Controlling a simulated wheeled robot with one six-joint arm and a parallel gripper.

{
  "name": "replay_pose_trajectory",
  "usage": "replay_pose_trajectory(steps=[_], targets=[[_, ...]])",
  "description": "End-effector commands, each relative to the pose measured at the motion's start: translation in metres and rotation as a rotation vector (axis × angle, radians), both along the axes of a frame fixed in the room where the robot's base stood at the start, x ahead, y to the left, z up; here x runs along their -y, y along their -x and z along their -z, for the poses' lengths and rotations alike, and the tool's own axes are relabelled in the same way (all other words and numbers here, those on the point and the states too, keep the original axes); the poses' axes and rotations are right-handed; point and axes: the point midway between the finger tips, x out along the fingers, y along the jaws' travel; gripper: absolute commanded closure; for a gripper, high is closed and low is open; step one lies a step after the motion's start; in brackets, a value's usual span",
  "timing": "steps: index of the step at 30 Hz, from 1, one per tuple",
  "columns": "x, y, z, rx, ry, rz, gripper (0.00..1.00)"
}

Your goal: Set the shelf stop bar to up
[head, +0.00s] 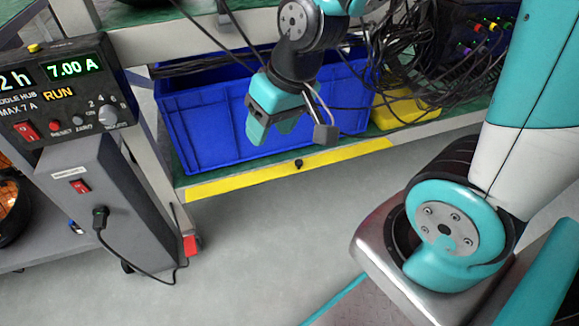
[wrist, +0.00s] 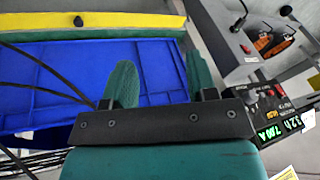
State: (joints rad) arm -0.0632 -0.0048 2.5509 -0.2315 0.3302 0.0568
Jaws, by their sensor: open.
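The shelf stop bar appears to be the long yellow bar (head: 235,183) along the front edge of the lower shelf, below the blue crate. A small black knob (head: 299,163) sits on it. The bar also shows across the top of the wrist view (wrist: 130,19), with the knob (wrist: 78,21) left of centre. I cannot tell for sure whether the bar is up or down. My gripper (head: 271,131) is open and empty, in front of the blue crate and above the bar, apart from it. Its fingers show in the wrist view (wrist: 161,80).
The blue crate (head: 205,130) stands on the shelf behind the bar. A yellow bin (head: 398,112) and a tangle of black cables (head: 405,60) are at the right. A control box (head: 70,95) stands on a grey post at the left. The floor in front is clear.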

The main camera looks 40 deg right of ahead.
Motion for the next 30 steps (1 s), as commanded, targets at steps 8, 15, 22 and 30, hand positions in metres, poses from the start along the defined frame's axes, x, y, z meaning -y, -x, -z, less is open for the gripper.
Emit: replay_pose_trajectory(steps=[8,15,22,30], targets=[[0.119,-0.047,0.102,0.087,0.185,0.392,0.47],[0.138,-0.057,0.130,0.110,0.218,0.434,0.47],[0.143,-0.074,0.178,0.109,0.218,0.431,0.47],[0.149,-0.097,0.234,0.110,0.216,0.430,0.47]])
